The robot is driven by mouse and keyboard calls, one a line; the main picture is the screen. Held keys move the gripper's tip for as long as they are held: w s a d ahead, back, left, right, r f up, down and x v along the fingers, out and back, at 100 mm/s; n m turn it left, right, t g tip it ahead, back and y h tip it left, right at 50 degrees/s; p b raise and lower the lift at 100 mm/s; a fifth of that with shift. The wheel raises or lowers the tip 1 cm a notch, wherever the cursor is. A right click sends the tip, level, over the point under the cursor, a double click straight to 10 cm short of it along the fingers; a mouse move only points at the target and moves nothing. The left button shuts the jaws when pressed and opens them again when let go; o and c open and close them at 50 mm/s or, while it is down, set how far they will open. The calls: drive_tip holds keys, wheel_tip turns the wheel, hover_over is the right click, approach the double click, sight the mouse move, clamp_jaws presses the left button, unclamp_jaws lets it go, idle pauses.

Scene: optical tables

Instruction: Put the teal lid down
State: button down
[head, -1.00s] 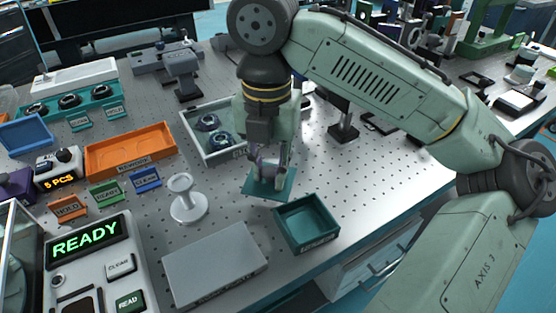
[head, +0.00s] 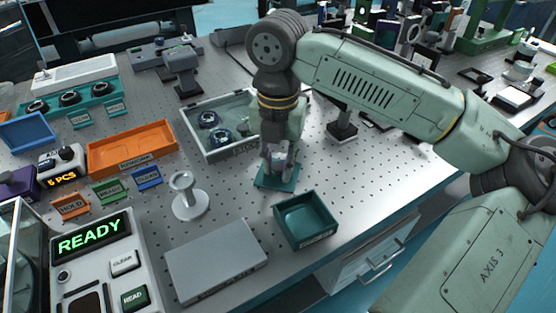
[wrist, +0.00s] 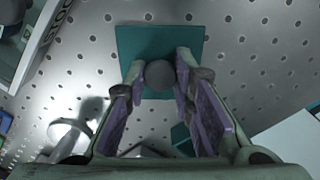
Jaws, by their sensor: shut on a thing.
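The teal lid (head: 277,183) is a flat square plate with a round grey knob (wrist: 161,74). It is at or just above the perforated table top, behind the open teal box; I cannot tell whether it touches the table. My gripper (head: 279,163) points down over the lid, its fingers closed on the knob. In the wrist view my gripper (wrist: 162,84) has the knob between its two fingertips, with the teal plate (wrist: 160,42) beyond. The teal box (head: 306,221) stands open in front of the lid, partly hidden in the wrist view.
A white-framed tray (head: 222,125) with several dark round parts is behind and left of my gripper. A white stand (head: 187,197) and a grey slab (head: 217,261) are to the left and front. An orange tray (head: 132,149) is farther left. Bare table (head: 350,170) lies to the right.

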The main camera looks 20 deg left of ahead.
sight(278, 166)
drive_tip(key=c, duration=1.4)
unclamp_jaws()
drive_tip(key=shift+o, duration=0.2)
drive_tip(key=shift+r, duration=0.1)
wheel_tip(278, 166, up, 12)
